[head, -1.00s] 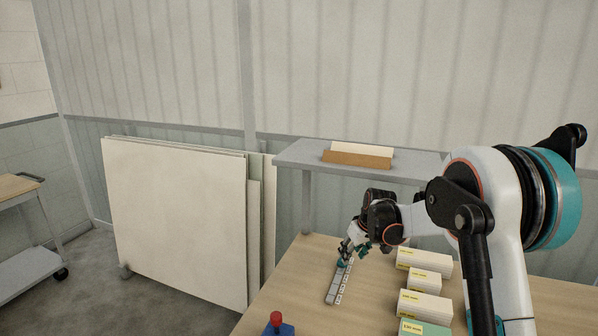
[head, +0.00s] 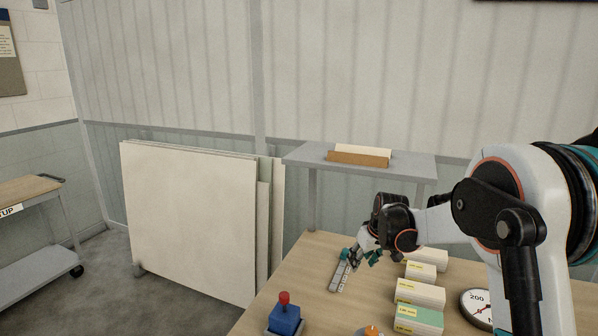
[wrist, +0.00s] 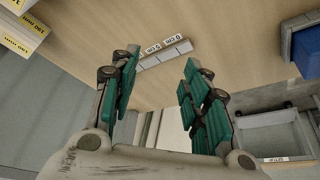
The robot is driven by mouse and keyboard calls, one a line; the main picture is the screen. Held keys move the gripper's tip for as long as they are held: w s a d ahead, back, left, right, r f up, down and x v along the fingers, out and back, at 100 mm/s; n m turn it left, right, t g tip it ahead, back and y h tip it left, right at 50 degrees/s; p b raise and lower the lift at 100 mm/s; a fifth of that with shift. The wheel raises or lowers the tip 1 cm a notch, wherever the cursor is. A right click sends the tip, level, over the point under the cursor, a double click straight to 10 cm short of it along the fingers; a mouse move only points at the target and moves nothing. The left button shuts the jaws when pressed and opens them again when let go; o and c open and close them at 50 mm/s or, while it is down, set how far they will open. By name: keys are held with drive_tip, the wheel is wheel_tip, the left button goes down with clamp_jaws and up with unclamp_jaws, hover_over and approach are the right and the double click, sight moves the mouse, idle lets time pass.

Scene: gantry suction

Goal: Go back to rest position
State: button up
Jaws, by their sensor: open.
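My gripper (head: 364,256) is over the wooden table in the head view, above a grey strip with labelled segments (head: 341,279). In the wrist view its two teal-padded fingers (wrist: 158,95) stand wide apart with nothing between them. The labelled strip (wrist: 165,54) lies on the table beyond the fingertips in that view. My gripper looks apart from the strip, though part of the strip is hidden behind it in the head view.
A blue box with a red knob (head: 285,318) is at the front. A dial (head: 478,306) lies at right. A grey shelf (head: 310,156) stands behind; large panels (head: 190,220) lean left.

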drive_tip(key=s+r+m+t, duration=0.1)
drive_tip(key=s+r, duration=0.6)
drive_tip(key=s, duration=0.3)
drive_tip(key=s+r+m, duration=0.1)
drive_tip(key=s+r, duration=0.6)
drive_tip(key=s, duration=0.2)
drive_tip(key=s+f+m+t+h, duration=0.1)
drive_tip(key=s+f+m, duration=0.1)
drive_tip(key=s, duration=2)
drive_tip(key=shift+s+d+t+h, duration=0.25)
drive_tip(key=shift+d+t+h, duration=0.05)
drive_tip(key=shift+t, duration=0.1)
